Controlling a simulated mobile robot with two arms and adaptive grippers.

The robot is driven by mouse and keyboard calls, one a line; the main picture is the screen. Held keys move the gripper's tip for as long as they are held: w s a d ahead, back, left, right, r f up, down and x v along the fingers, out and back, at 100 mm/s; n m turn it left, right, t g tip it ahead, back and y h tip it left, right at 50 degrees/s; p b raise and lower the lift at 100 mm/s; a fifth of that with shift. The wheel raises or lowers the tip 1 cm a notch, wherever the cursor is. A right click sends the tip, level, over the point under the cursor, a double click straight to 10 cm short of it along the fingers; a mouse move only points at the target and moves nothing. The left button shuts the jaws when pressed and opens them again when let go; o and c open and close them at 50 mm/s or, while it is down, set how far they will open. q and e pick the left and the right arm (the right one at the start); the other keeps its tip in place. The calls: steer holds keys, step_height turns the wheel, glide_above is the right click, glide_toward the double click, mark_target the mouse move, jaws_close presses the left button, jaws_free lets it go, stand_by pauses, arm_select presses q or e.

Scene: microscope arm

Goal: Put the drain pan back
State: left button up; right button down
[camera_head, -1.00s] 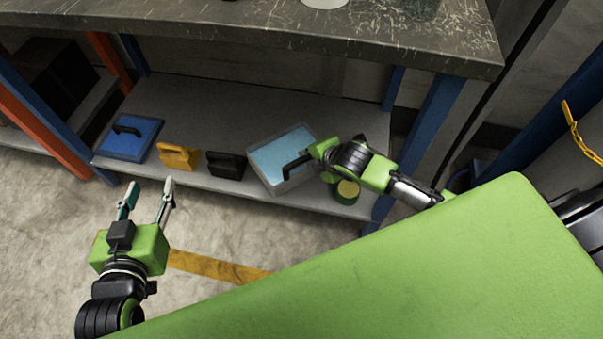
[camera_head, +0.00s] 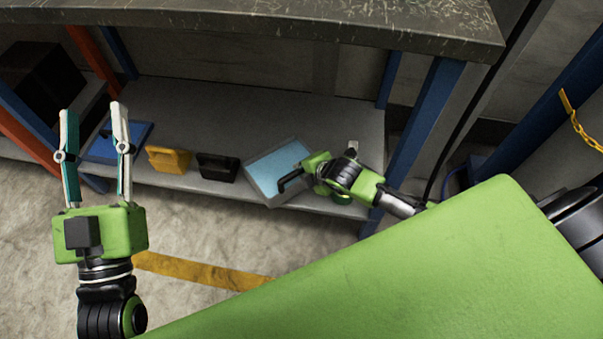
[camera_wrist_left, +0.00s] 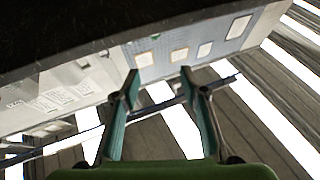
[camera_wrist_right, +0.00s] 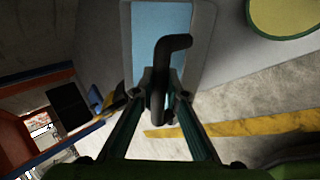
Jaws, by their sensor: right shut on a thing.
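The drain pan is a grey tray with a light blue inside (camera_head: 277,166) and a black handle. It sits over the front edge of the lower shelf, tilted in the picture; I cannot tell whether it rests on the shelf. My right gripper (camera_head: 303,172) is shut on its black handle. In the right wrist view the handle (camera_wrist_right: 160,85) stands between the fingertips (camera_wrist_right: 160,92), with the light blue inside (camera_wrist_right: 158,20) beyond. My left gripper (camera_head: 94,112) is open and empty, raised at the left. Its spread fingers also show in the left wrist view (camera_wrist_left: 158,78).
On the lower shelf (camera_head: 210,110), left of the pan, are a black box (camera_head: 217,167), a yellow box (camera_head: 168,160) and a blue pan (camera_head: 130,145). A round yellow-green can (camera_wrist_right: 285,12) stands close to the right gripper. The worktop (camera_head: 250,30) overhangs; blue posts (camera_head: 425,120) flank the shelf.

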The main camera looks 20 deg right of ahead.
steer(key=shift+f, duration=0.55)
steer(key=c, duration=2)
jaws_free()
steer(key=shift+f, duration=0.1)
steer(key=shift+c, duration=0.2)
arm_select(q)
steer(key=s+r+t, duration=0.1)
steer(key=r, duration=0.1)
steer(key=shift+s+r+t+h, duration=0.3)
steer(key=shift+s+r+t, duration=0.05)
steer(key=shift+t, duration=0.05)
